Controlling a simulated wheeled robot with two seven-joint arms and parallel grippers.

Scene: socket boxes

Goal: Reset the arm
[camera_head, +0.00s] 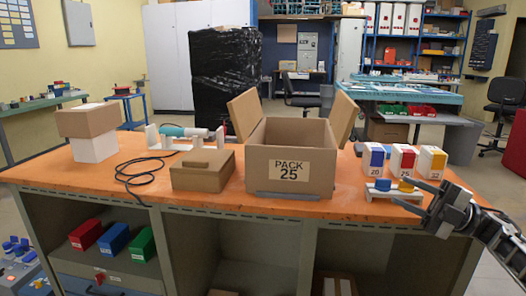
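My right gripper (428,203) reaches in from the right over the front right edge of the orange workbench (225,200). Its fingers are spread apart, with nothing visible between them. It is close to a small white rack (393,193) that holds a blue piece (383,184) and a yellow piece (406,185). I cannot tell whether a fingertip touches the rack. My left gripper is out of view.
An open cardboard box (290,174) labelled PACK 25 stands mid-bench. Blue (376,157), red (403,160) and yellow (432,162) labelled boxes stand behind the rack. A closed carton (203,171), a black cable (135,175) and stacked boxes (90,122) lie left.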

